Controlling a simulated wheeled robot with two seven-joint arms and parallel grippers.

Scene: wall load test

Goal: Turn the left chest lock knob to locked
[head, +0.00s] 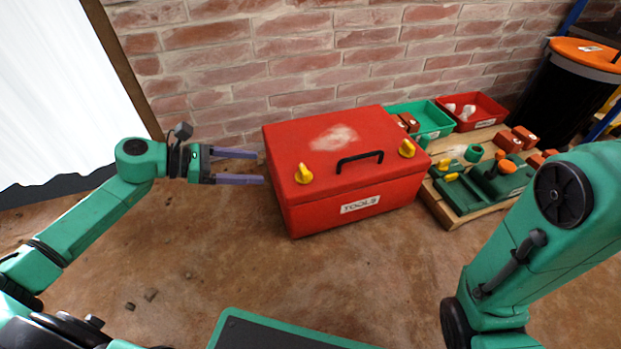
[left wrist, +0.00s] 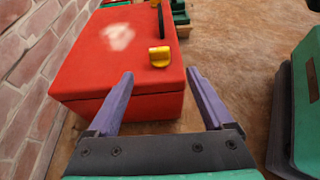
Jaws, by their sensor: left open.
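A red tool chest (head: 335,186) labelled TOOLS stands on the floor against the brick wall, with its lid shut. A yellow left lock knob (head: 303,174) sits on the lid's left front; a second yellow knob (head: 407,148) sits at the right. A black handle (head: 360,158) is between them. My left gripper (head: 262,167) is open and empty, beside the chest's left end, its fingers pointing at it. In the left wrist view the left knob (left wrist: 159,56) shows ahead, beyond the open fingers and apart from them. My right gripper is out of view.
A wooden pallet (head: 453,219) right of the chest holds green tools (head: 465,195), red blocks, a green bin (head: 434,117) and a red bin (head: 489,105). A black barrel with an orange lid (head: 588,52) stands at the far right.

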